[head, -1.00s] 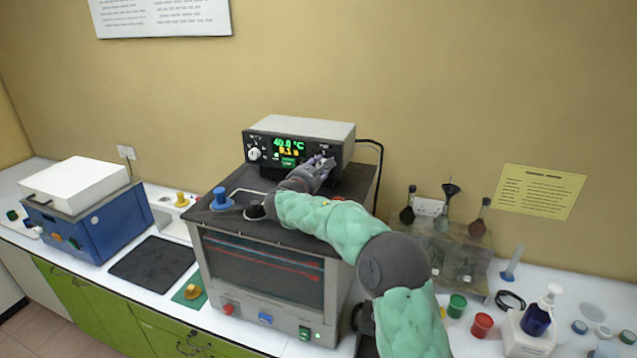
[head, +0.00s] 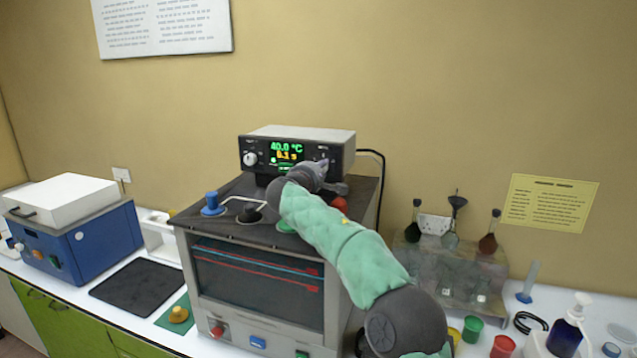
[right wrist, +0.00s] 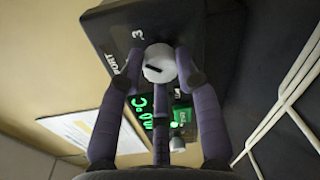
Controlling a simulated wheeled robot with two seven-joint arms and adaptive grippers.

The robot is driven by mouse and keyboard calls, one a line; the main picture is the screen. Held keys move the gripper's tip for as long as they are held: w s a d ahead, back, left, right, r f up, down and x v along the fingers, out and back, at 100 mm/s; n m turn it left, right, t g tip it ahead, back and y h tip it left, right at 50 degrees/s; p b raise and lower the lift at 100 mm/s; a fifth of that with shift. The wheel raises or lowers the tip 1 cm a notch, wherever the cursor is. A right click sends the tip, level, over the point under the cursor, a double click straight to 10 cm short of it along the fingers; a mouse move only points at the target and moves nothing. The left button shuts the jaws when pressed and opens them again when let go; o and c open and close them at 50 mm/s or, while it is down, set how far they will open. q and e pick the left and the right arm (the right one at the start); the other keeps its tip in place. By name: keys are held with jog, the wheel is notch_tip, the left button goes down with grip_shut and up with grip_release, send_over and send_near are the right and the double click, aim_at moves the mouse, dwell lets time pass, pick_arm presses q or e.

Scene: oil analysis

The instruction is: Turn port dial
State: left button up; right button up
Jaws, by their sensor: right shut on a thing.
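The port dial (right wrist: 159,68) is a small round white knob with a black mark, beside the lettering "PORT" and a "3" in the right wrist view. My right gripper (right wrist: 160,62) has its dark fingers on both sides of this dial and is shut on it. In the head view my right gripper (head: 324,170) is at the right end of the control box (head: 302,136) front and hides the dial. The box's display (head: 286,151) reads 40.0 °C in green with a smaller yellow line below. My left gripper is not in view.
The control box stands on a grey bath (head: 258,283) whose top carries a blue knob (head: 212,204), a black knob (head: 250,212) and a red part (head: 339,204). A glassware rack (head: 445,262) stands right; a blue device (head: 77,243) stands left.

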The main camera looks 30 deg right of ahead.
jog(key=shift+w+f+m+b, duration=0.1)
jog(key=shift+f+m+b, duration=0.15)
jog(key=shift+m+b, duration=0.85)
jog(key=shift+r, duration=0.1)
jog(key=o, duration=1.1)
jog(key=shift+o, duration=0.2)
jog(key=shift+r, duration=0.1)
jog(key=f+v, duration=0.1)
jog(key=v, duration=1.1)
jog(key=shift+r, duration=0.45)
jog(key=shift+d, duration=0.1)
